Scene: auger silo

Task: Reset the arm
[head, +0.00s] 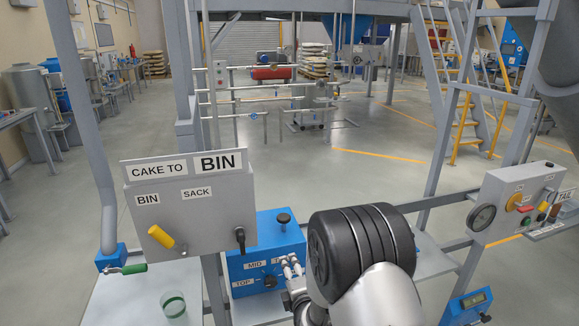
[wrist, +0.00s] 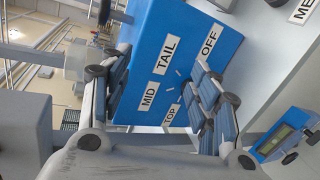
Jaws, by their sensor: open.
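My gripper (head: 291,268) is open, in front of the blue selector box (head: 265,228) in the head view. My own dark, ribbed arm joint hides the right part of that box. In the wrist view my gripper's two padded fingers (wrist: 158,88) stand apart, with the blue box (wrist: 185,50) beyond them. The box carries labels MID, TAIL, OFF and TOP. Whether a finger touches the box I cannot tell.
Left of the box stands a grey CAKE TO BIN panel (head: 205,215) with yellow and black handles. Below it is a clear cup (head: 173,304). A gauge panel (head: 515,205) and a blue display unit (head: 466,306) stand right.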

